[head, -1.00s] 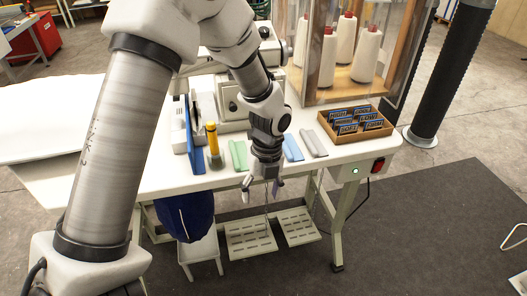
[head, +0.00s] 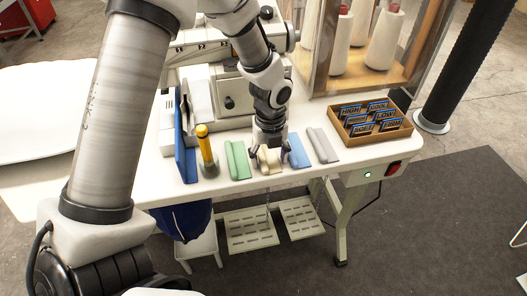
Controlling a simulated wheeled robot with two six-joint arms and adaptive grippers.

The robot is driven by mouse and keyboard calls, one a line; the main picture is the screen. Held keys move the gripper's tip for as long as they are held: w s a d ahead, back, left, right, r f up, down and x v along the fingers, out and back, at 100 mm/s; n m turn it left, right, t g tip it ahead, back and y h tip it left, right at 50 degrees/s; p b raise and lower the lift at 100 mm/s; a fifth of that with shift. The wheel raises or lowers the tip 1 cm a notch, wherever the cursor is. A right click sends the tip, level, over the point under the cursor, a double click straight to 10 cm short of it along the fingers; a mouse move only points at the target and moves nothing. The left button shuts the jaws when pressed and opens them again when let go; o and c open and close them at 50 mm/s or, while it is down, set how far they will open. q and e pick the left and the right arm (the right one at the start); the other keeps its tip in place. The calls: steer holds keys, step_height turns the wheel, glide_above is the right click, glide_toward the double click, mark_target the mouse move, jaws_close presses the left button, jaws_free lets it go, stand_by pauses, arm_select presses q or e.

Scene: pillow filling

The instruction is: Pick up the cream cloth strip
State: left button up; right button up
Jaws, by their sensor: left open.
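The cream cloth strip (head: 268,163) lies on the white table between the green strip (head: 236,161) and the blue strip (head: 297,152). My left gripper (head: 269,163) is open, pointing down over the cream strip, with its fingers to either side of it. The gripper hides part of the strip, and I cannot tell whether the fingers touch it. My right gripper is not in view.
A grey strip (head: 322,146) lies right of the blue one. A yellow-topped tool (head: 206,150) stands left of the green strip, beside a blue upright panel (head: 185,144). A wooden tray (head: 371,128) of labelled cards sits at the right. A sewing machine (head: 232,92) stands behind.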

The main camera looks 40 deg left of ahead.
arm_select(q)
steer(key=shift+s+d+r, duration=0.15)
steer(key=shift+d, duration=0.05)
steer(key=shift+s+d+r, duration=0.1)
steer(key=shift+s, duration=0.05)
steer(key=c, duration=0.5)
jaws_close()
